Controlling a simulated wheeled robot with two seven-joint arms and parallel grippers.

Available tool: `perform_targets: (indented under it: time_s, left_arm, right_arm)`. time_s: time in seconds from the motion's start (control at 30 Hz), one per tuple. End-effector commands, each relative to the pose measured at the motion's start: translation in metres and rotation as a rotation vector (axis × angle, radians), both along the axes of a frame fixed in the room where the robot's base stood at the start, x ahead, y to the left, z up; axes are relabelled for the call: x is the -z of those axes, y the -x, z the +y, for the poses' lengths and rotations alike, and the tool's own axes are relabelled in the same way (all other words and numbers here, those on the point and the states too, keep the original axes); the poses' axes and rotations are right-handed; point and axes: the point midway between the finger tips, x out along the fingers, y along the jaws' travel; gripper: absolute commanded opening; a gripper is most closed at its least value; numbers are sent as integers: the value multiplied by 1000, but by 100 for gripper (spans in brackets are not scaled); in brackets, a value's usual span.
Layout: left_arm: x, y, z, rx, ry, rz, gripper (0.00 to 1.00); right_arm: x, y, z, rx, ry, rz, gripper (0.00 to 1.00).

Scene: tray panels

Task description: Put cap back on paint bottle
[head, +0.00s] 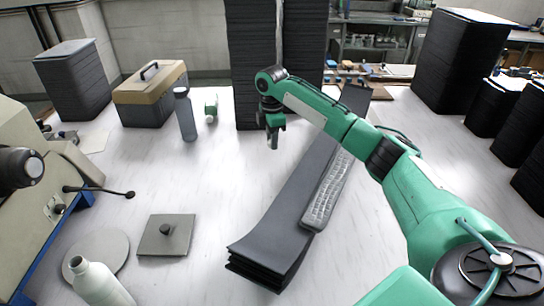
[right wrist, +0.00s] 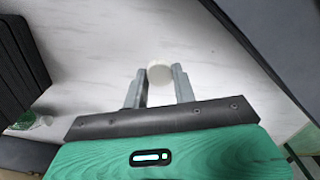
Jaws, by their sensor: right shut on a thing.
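My right gripper (head: 273,143) is over the white table, left of the long dark panels. In the right wrist view its two fingers (right wrist: 159,90) are shut on a round white cap (right wrist: 159,72), held at the fingertips. The cap cannot be made out in the head view. A white bottle (head: 98,284) with an open neck stands at the lower left of the head view, well apart from the right gripper; its lower part is cut off. I cannot tell for sure that it is the paint bottle. My left gripper is not in view.
Long dark panels (head: 285,200) and a grey strip (head: 327,190) lie right of the gripper. Tall black stacks (head: 303,60) stand behind it. A toolbox (head: 150,97), grey bottle (head: 185,114) and small white-green container (head: 211,106) stand back left. A knobbed grey plate (head: 180,245) lies front left.

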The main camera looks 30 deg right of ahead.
Motion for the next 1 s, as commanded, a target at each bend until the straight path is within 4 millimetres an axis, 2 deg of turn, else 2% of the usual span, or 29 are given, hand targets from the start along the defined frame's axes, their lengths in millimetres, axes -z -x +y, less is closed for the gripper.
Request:
perform_targets:
  time_s: [0.03, 0.2, 0.4, 0.57, 1.0]
  left_arm:
    - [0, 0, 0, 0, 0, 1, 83]
    - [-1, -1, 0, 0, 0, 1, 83]
    - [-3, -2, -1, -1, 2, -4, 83]
    - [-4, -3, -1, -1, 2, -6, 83]
    - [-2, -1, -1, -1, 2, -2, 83]
  right_arm:
    - [-16, -1, 0, -1, 0, -3, 6]
    - [-55, -1, 1, -1, 0, -3, 6]
    - [-80, 0, 1, -1, -1, 0, 6]
    - [-86, 0, 0, -1, -1, 0, 6]
    - [-86, 0, 0, -1, 0, 1, 6]
